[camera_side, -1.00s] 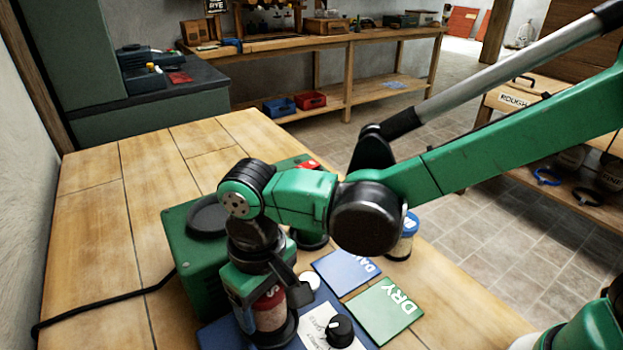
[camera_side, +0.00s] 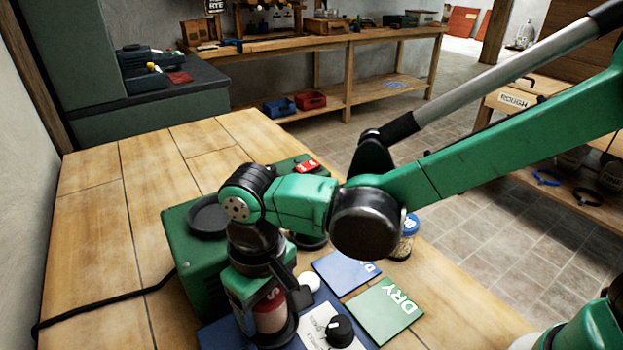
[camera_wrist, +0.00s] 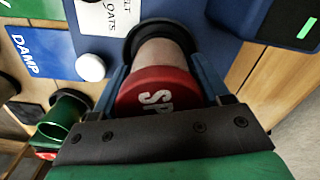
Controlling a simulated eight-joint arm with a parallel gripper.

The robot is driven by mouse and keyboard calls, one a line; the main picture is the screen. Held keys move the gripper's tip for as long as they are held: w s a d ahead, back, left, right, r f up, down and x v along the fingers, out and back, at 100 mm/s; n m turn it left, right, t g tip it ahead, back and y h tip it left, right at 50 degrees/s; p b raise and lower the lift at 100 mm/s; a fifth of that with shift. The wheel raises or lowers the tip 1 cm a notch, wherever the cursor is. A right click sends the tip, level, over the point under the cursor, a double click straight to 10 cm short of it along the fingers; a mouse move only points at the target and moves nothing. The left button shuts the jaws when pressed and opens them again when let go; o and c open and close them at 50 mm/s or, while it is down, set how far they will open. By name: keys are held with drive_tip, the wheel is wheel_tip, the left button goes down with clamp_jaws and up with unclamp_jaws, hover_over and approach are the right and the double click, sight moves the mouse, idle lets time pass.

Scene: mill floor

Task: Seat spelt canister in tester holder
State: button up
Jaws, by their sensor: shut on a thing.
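The spelt canister (camera_side: 271,311) has a red lid and a pale body. In the wrist view its red lid (camera_wrist: 150,91) shows the letters "SP". My gripper (camera_side: 266,303) is shut on the canister, with a finger on either side of it. The canister's lower end is at the dark round holder (camera_side: 278,339) on the blue tester panel (camera_side: 218,335). In the wrist view the holder's ring (camera_wrist: 160,27) is around the canister's far end. How deep the canister sits in it I cannot tell.
A blue-lidded jar (camera_side: 405,238) stands beyond the blue card (camera_side: 343,270) and the green DRY card (camera_side: 384,309). A black knob (camera_side: 340,330) and a white button (camera_side: 309,281) are close to the holder. The green tester body (camera_side: 190,255) stands behind.

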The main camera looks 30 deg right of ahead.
drive_tip(key=shift+f, duration=0.35)
drive_tip(key=o, duration=1.2)
drive_tip(key=shift+r, duration=5.5)
drive_tip(key=s+d+f+m+t, duration=0.1)
drive_tip(key=d+t, duration=0.6)
drive_tip(key=d, duration=1.6)
drive_tip(key=f+m, duration=0.1)
drive_tip(key=m, duration=0.1)
drive_tip(key=shift+f+m, duration=0.15)
drive_tip(key=shift+m, duration=0.15)
